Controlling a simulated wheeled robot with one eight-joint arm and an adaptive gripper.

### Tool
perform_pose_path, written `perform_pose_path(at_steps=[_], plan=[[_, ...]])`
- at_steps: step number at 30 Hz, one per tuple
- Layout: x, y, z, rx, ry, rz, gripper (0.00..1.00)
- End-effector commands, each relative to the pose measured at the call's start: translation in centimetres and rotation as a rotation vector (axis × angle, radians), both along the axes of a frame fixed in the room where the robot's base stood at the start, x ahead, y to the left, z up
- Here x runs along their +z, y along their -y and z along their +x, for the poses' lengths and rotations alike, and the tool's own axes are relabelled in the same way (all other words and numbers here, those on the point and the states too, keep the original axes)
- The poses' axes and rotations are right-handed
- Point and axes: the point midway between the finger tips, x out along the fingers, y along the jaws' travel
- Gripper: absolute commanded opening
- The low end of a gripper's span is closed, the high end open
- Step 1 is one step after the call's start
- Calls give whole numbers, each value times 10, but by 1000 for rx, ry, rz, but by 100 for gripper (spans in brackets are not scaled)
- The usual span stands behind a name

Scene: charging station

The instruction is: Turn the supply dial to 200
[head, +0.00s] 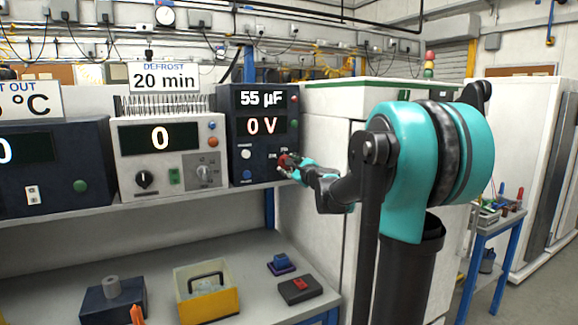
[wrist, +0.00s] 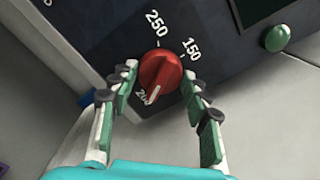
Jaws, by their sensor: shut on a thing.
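The red supply dial (wrist: 160,75) is on the dark front panel of the unit whose displays (head: 262,112) read 55 µF and 0 V. In the wrist view, the labels 250 and 150 show above the dial. A third label beginning "20" shows at its lower left, its end hidden. The dial's white pointer mark lies at its lower edge, close beside that label. My gripper (wrist: 159,92) is shut on the dial, one finger on each side. In the head view, my gripper (head: 290,165) covers most of the dial.
The unit stands at the right end of a shelf (head: 215,200), beside a grey unit (head: 165,150) displaying 0. A green button (wrist: 277,38) is on the panel near the dial. A white cabinet (head: 325,130) stands right of the unit. A yellow bin (head: 207,290) is below.

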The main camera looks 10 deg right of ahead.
Motion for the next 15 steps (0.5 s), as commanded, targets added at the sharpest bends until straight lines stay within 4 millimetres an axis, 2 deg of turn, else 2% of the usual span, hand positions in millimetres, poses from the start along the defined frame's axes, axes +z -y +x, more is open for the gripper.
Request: perform_pose_path(at_steps=[4,5,9,15], plan=[[-1,0,-1,-1,0,-2,18],[-1,0,-1,-1,0,-2,49],[-1,0,-1,-1,0,-2,66],[0,0,0,0,1,-2,68]])
